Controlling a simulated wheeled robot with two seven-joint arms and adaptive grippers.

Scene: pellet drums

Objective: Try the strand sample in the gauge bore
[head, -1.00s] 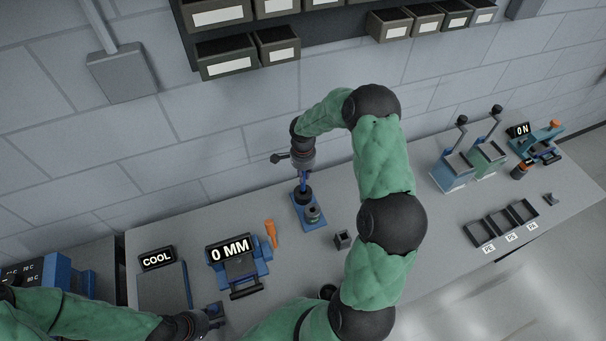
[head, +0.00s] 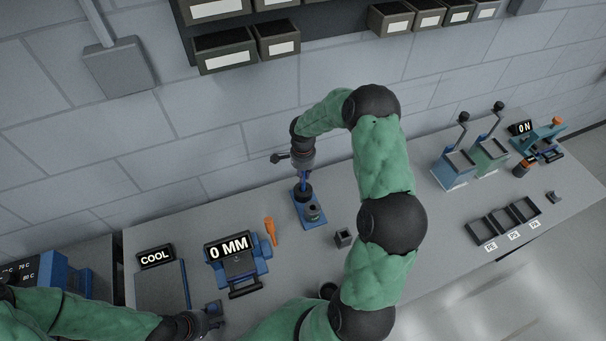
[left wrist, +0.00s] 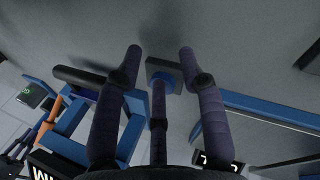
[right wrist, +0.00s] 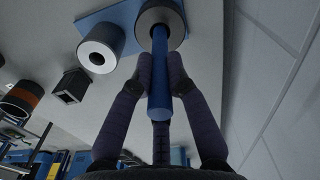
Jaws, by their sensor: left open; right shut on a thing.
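The blue strand sample (right wrist: 158,85) is a straight rod gripped in my right gripper (right wrist: 160,62). Its far end meets the top of a dark gauge cylinder (right wrist: 174,12) with a pale grey face; how deep it sits in the bore is hidden. In the head view the gauge's blue base (head: 309,217) stands near the wall, with my right gripper (head: 304,176) above it. My left gripper (left wrist: 160,51) is open and empty, its fingers either side of a small dark block with a blue part (left wrist: 163,70). It is low at the front left in the head view (head: 214,318).
A shorter grey cylinder (right wrist: 97,48) with a hole stands beside the gauge. A small dark open box (head: 343,237), an orange-handled tool (head: 270,231) and a blue device reading 0 MM (head: 236,265) are nearby. Trays (head: 480,230) lie at right. My right arm crosses mid-bench.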

